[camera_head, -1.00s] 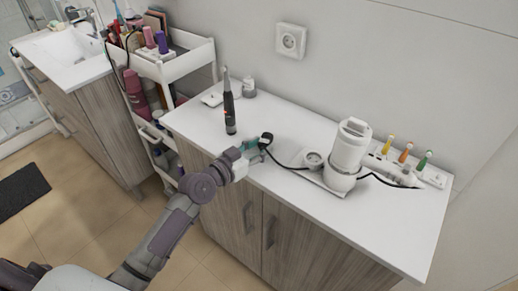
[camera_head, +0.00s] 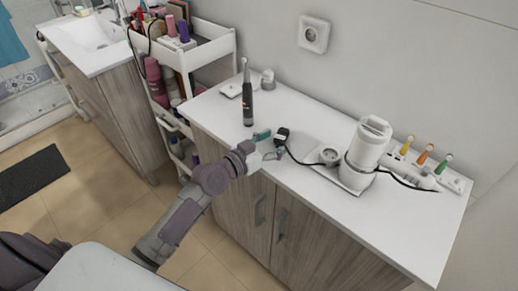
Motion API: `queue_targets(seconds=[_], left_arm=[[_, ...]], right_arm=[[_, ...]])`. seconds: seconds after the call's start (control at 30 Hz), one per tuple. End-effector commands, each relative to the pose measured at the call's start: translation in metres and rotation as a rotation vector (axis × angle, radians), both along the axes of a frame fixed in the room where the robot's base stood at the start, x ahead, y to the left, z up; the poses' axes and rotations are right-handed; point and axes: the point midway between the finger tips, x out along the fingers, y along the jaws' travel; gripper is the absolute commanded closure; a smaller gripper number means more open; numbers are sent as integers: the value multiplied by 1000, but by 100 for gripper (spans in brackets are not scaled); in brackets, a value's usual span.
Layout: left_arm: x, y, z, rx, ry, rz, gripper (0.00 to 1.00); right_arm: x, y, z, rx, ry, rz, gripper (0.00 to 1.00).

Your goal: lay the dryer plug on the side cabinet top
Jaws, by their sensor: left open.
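A black plug (camera_head: 282,134) with a black cable is at the front part of the white side cabinet top (camera_head: 318,207). Its cable runs right to a white base. My left gripper (camera_head: 268,144) is open just left of the plug, over the cabinet's front edge, with its teal-tipped fingers apart. I cannot tell if a finger still touches the plug. My right gripper is not in view.
A black electric toothbrush (camera_head: 247,94) stands behind the gripper. A white cylindrical appliance (camera_head: 367,145) and a power strip (camera_head: 410,170) stand to the right, near several coloured brush heads. A wall socket (camera_head: 313,34) is above. A cart (camera_head: 208,52) stands left.

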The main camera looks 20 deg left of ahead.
Motion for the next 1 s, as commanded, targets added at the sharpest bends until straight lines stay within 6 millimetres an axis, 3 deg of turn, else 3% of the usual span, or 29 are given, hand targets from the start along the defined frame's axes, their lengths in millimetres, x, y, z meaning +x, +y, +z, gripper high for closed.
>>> queue_targets(seconds=[0.3,0.5,0.9,1.0], left_arm=[[-61,29,2,6,3,-1,32],[-90,44,6,5,1,0,32],[-102,49,10,0,1,0,32],[-99,54,-5,6,25,19,32]], right_arm=[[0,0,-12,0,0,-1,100],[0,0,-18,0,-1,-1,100],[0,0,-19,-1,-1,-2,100],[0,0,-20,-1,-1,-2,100]])
